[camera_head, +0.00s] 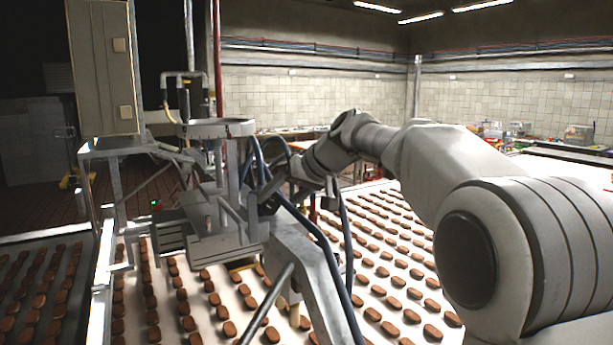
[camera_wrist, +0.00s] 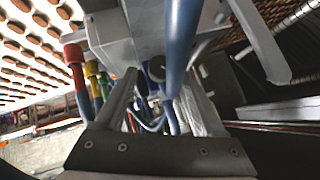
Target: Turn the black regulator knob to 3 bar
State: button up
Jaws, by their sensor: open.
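My gripper (camera_wrist: 163,76) is open in the wrist view, with its two grey fingers apart and pointing at the grey metal machine body (camera_wrist: 113,38). A small dark round part (camera_wrist: 153,72) shows between the fingertips, partly behind a thick blue hose (camera_wrist: 180,45). It may be the black regulator knob, but I cannot tell for sure. No gauge or bar reading is legible. In the head view my gripper (camera_head: 268,197) is beside the machine's metal frame, among the hoses, and the knob cannot be made out there.
Hoses with red (camera_wrist: 73,54), yellow (camera_wrist: 91,69) and green fittings stand left of my gripper in the wrist view. A grey metal bar (camera_wrist: 258,40) crosses at upper right. In the head view, a conveyor (camera_head: 385,240) with rows of brown biscuits runs below the machine.

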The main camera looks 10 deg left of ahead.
jog(key=v, duration=1.5)
jog(key=shift+s+b, duration=0.15)
jog(key=shift+b, duration=0.25)
jog(key=shift+r, duration=0.1)
